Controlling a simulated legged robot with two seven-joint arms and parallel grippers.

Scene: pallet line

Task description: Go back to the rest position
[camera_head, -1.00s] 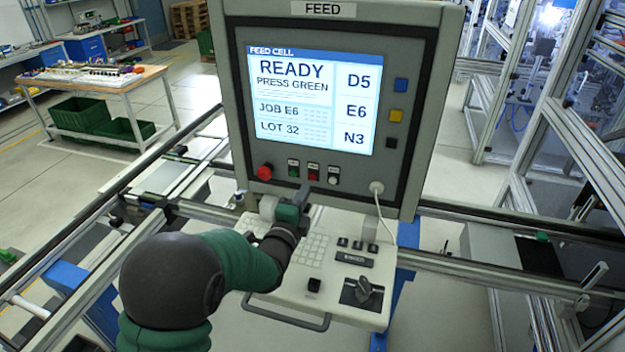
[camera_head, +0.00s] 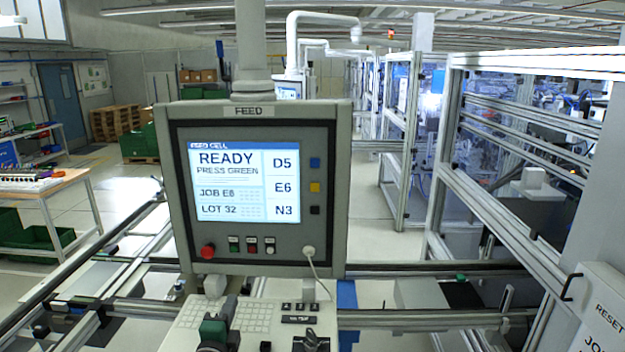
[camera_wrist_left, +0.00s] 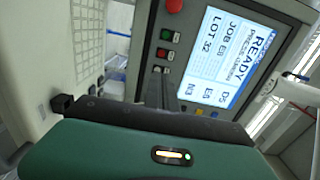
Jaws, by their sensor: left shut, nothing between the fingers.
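My left gripper (camera_head: 228,306) shows at the bottom of the head view, in front of the keyboard shelf (camera_head: 262,318) of the feed panel. It is shut with nothing in it. In the left wrist view the shut fingers (camera_wrist_left: 160,92) point toward the panel's button row, apart from the screen. The feed panel (camera_head: 342,200) stands upright. Its screen (camera_head: 246,184) reads READY, PRESS GREEN, JOB E6, LOT 32. Below it are a red knob (camera_head: 207,251), a green button (camera_head: 234,243), a red button (camera_head: 252,244) and a white button (camera_head: 269,244). My right gripper is not in view.
Metal rails (camera_head: 430,318) run across in front. An aluminium frame (camera_head: 500,170) stands at right, with a RESET box (camera_head: 598,308) at the lower right. A workbench (camera_head: 45,190) with green bins is at left. Open floor lies between the bench and the rails.

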